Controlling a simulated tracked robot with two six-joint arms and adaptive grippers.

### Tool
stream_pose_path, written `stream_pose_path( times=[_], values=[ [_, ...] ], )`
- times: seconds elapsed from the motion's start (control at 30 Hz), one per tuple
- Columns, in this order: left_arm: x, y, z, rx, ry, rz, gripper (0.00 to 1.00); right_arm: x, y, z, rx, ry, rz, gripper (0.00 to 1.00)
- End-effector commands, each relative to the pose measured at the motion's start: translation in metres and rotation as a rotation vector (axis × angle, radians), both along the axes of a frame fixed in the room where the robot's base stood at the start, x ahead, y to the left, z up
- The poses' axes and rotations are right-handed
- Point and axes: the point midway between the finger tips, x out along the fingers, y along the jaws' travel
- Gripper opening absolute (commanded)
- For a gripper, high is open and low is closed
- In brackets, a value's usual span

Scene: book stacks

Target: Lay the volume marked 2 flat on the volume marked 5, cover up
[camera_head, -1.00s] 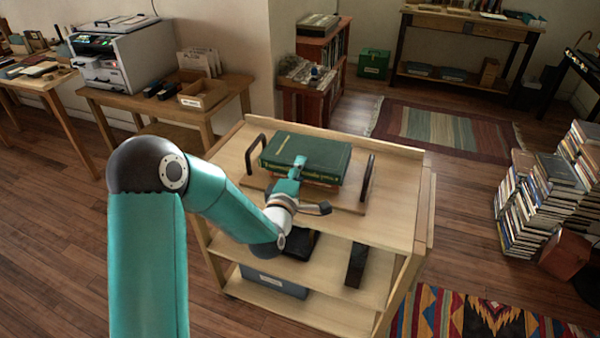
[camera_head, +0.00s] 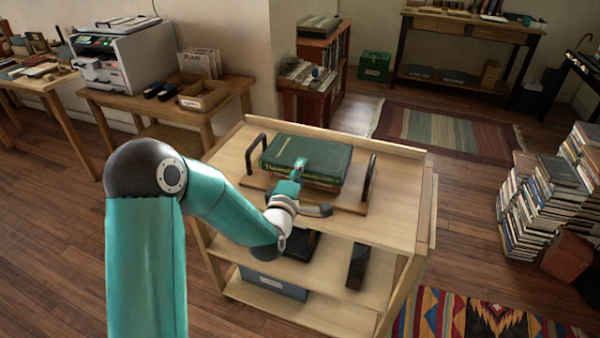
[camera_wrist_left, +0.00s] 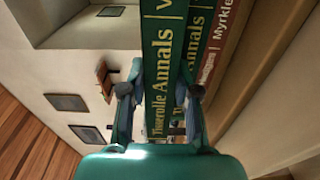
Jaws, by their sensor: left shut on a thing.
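A thick green book (camera_head: 308,156) lies flat on top of a stack on a wooden tray (camera_head: 351,208) with black handles. My left gripper (camera_head: 299,167) is at its spine side and is shut on this green book. In the left wrist view, the fingers (camera_wrist_left: 158,92) are on either side of its spine (camera_wrist_left: 163,60), lettered "Tisserolle Annals". A second green "Annals" spine (camera_wrist_left: 198,35) and a red spine (camera_wrist_left: 222,45) lie beside it, beneath it in the stack. I cannot read any volume number. My right gripper is not in view.
The tray stands on a wooden cart (camera_head: 235,150). Its black handles (camera_head: 255,152) rise at both ends of the stack. The cart's top has bare room around the tray. Lower shelves hold a grey box (camera_head: 273,284) and dark objects.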

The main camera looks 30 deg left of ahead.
Motion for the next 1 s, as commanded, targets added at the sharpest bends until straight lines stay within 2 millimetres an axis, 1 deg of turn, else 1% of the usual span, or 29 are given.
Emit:
stream_pose_path(
  times=[0.27, 0.3, 0.43, 0.47, 0.77, 1.0],
  values=[
    [0.000, 0.000, 0.000, 0.002, -0.006, 0.001, 0.00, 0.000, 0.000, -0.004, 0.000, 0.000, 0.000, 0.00],
    [0.000, 0.000, 0.001, 0.002, -0.006, 0.001, 0.36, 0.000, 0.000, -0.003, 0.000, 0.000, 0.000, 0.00],
    [0.000, 0.000, 0.000, 0.001, -0.004, 0.001, 0.57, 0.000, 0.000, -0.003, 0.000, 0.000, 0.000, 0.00],
    [0.000, 0.000, 0.000, 0.001, -0.003, 0.001, 0.60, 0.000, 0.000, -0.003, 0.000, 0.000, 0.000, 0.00],
    [0.000, -0.001, -0.004, -0.002, 0.006, -0.002, 0.60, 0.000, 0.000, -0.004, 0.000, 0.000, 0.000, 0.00],
    [-0.010, -0.004, -0.004, 0.000, 0.001, -0.002, 0.60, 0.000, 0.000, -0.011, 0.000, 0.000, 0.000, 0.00]
  ],
)
